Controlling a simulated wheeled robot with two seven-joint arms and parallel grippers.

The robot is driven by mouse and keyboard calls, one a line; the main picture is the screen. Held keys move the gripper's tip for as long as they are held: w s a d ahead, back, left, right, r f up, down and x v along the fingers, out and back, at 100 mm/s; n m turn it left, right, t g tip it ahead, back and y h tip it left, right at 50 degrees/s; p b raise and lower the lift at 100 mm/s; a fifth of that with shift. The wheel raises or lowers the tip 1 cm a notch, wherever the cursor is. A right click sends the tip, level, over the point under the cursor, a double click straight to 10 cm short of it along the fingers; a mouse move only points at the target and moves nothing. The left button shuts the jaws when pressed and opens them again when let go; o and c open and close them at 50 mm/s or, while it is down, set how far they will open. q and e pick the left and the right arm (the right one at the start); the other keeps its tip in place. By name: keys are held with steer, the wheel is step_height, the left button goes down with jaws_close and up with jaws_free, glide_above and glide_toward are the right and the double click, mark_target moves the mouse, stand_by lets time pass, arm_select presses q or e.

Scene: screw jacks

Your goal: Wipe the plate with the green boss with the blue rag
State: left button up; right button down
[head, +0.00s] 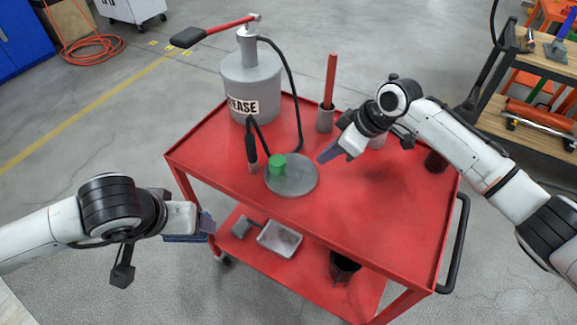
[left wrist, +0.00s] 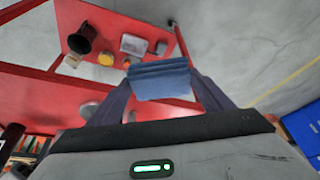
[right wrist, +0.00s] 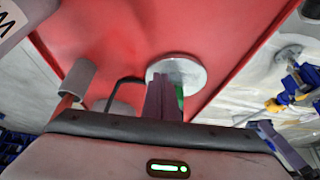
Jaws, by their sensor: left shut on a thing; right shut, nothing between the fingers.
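The round grey plate (head: 303,178) with the green boss (head: 278,165) lies on the red cart's top, near its front left part. It also shows in the right wrist view (right wrist: 190,72), with the boss partly hidden behind my fingers. My left gripper (head: 207,222) is shut on the folded blue rag (left wrist: 160,80), left of the cart and away from the plate. In the head view the rag (head: 186,239) shows only in part. My right gripper (head: 324,158) is shut and empty, close to the plate's right edge; I cannot tell whether it touches.
The grease drum (head: 250,85) with its hose and nozzle (head: 251,150) stands behind the plate. A grey cup with a red rod (head: 328,95) stands at the back. The cart top (head: 370,215) is clear at front right. A metal tray (head: 280,239) sits on the lower shelf.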

arm_select(q)
steer(key=shift+r, duration=0.15)
arm_select(e)
steer(key=shift+r, duration=0.8)
